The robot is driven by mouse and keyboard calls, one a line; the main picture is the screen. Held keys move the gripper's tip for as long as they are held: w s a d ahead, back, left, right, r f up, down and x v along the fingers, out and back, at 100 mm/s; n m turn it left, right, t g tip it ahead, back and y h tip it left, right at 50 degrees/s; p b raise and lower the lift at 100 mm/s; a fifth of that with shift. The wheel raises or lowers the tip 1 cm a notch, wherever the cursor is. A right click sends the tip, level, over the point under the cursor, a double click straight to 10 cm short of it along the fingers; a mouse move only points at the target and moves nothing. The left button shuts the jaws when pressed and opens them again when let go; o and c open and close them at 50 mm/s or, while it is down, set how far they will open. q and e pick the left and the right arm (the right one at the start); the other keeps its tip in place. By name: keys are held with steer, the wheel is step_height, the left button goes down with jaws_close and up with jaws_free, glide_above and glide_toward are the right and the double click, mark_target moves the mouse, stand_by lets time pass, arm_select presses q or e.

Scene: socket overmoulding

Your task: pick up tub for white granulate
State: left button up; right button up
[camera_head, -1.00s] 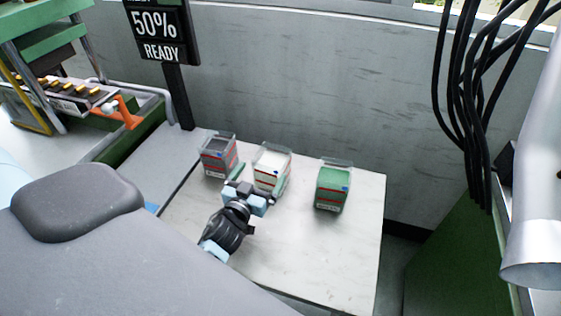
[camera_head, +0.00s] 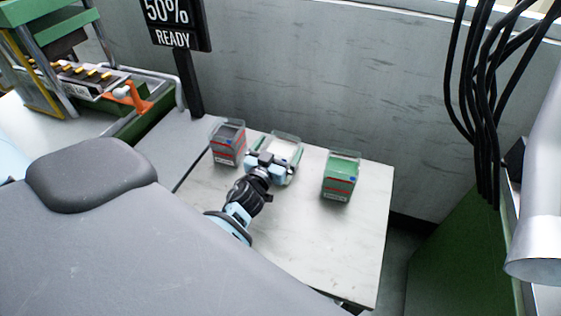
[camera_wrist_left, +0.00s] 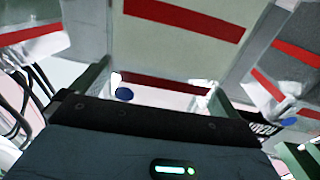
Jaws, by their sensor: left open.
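The tub for white granulate (camera_head: 284,140) stands on the white table, in the middle of a row of three tubs. It is a clear tub with white contents. My left gripper (camera_head: 270,160) is open in front of it and hides most of its front in the head view. In the left wrist view the tub's pale wall with red bands (camera_wrist_left: 183,55) fills the upper middle, close to the gripper. Green finger parts (camera_wrist_left: 158,95) stand apart, to the left and right of the tub's lower part. I cannot tell whether they touch it. My right gripper is not in view.
A tub with dark grey contents (camera_head: 228,143) stands close on the left and a tub with green contents (camera_head: 341,176) stands further right. The white table (camera_head: 330,245) is clear at the front right. A wall rises behind, and a sign post (camera_head: 192,85) stands at back left.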

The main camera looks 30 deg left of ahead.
arm_select(q)
steer(key=shift+w+a, duration=0.15)
steer(key=shift+w, duration=0.65)
steer(key=c, duration=1.7)
